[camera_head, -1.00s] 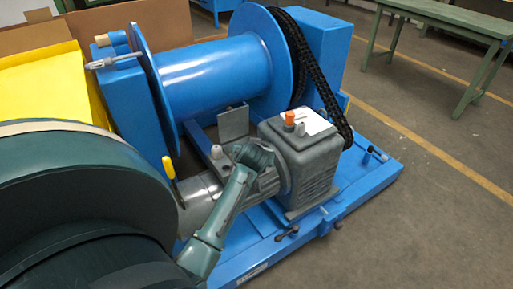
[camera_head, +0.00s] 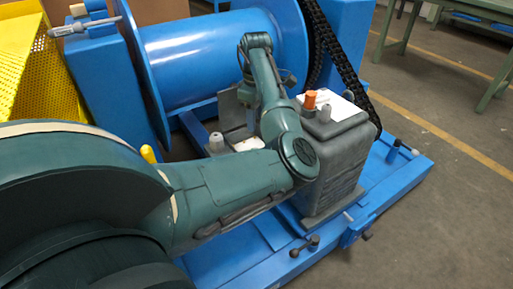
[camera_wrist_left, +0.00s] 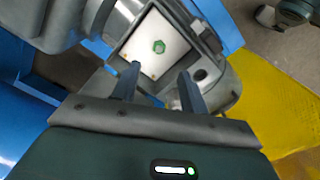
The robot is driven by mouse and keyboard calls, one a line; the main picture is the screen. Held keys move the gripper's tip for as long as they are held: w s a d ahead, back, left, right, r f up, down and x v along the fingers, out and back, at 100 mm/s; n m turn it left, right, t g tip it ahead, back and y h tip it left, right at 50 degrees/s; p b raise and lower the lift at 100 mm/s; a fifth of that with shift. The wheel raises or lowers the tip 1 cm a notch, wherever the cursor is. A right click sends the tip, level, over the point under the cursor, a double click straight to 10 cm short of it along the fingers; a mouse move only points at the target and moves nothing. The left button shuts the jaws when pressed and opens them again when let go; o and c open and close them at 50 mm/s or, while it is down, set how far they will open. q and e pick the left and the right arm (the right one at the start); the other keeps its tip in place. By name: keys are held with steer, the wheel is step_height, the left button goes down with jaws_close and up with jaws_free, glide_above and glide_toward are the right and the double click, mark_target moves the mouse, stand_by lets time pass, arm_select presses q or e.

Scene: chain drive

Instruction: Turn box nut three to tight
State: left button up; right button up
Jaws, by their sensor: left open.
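A green hex nut (camera_wrist_left: 159,46) sits in the light floor of an open box (camera_wrist_left: 155,28) in the left wrist view. I cannot tell which number it bears or how tight it is. In the head view a pale patch of the box (camera_head: 249,144) shows below my left wrist. My left gripper (camera_wrist_left: 158,75) is open and empty, its two fingers apart over the box's near edge, short of the nut in the picture. In the head view its fingers (camera_head: 250,122) are small and hard to make out. My right gripper is out of view.
The grey gearbox (camera_head: 338,150) with an orange cap (camera_head: 310,99) stands close right of my left arm. Behind are the blue drum (camera_head: 205,55) and black chain (camera_head: 338,70). A yellow perforated piece (camera_head: 35,65) is at the left.

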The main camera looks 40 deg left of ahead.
arm_select(q)
step_height(320, 180, down, 11)
steer(key=b, duration=0.3)
steer(key=shift+b, duration=0.4)
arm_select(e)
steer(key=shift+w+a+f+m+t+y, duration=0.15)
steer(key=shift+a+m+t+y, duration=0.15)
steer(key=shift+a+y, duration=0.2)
arm_select(q)
steer(key=shift+c, duration=0.4)
jaws_close()
steer(key=shift+r, duration=0.1)
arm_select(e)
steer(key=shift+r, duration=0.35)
